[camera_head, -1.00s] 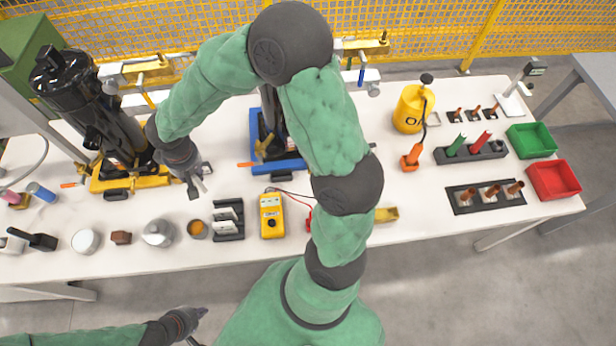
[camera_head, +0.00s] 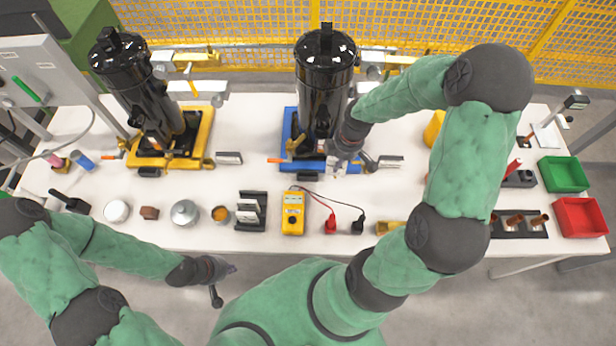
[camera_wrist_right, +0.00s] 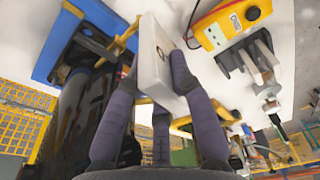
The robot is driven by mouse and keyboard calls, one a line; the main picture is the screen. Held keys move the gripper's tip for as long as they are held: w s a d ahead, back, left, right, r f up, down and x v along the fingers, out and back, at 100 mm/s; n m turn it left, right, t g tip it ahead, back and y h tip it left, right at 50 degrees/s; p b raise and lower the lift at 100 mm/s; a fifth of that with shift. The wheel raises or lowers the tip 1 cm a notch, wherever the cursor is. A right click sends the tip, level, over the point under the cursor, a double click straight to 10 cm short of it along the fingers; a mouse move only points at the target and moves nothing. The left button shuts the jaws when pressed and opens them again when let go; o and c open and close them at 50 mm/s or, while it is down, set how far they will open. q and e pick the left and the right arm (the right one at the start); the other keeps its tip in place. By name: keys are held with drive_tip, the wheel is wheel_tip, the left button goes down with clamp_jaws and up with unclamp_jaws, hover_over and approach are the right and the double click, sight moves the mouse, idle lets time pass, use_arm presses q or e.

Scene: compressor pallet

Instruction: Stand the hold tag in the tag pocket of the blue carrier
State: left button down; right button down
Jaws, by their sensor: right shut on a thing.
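The blue carrier (camera_head: 289,125) holds a tall black compressor (camera_head: 326,75) at the back middle of the table. Its blue base also shows at upper left in the wrist view (camera_wrist_right: 58,45). My right gripper (camera_head: 340,166) is at the carrier's front right edge. In the wrist view its fingers (camera_wrist_right: 155,85) are shut on a white hold tag (camera_wrist_right: 150,52) with a small dark round mark. A small black block (camera_head: 307,176) sits at the carrier's front; I cannot tell if it is the tag pocket. My left gripper (camera_head: 224,283) is empty, fingers apart, before the table's front edge.
A black rack (camera_head: 252,224) with white plates and a yellow meter (camera_head: 292,212) with red and black leads stand in front of the carrier. A yellow carrier (camera_head: 200,135) with another compressor stands left. Green (camera_head: 563,174) and red (camera_head: 581,217) bins are at right.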

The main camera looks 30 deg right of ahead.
drive_tip(key=s+d+n, duration=0.2)
drive_tip(key=b, duration=0.4)
hover_over(308, 176)
drive_tip(key=shift+s+a+f, duration=0.1)
drive_tip(key=shift+f, duration=3.3)
drive_tip(key=shift+s+a+f, duration=0.1)
drive_tip(key=shift+f, duration=3.3)
drive_tip(key=shift+f+b, duration=0.2)
drive_tip(key=shift+b, duration=0.15)
drive_tip(key=c, duration=1.1)
unclamp_jaws()
drive_tip(key=shift+r, duration=0.15)
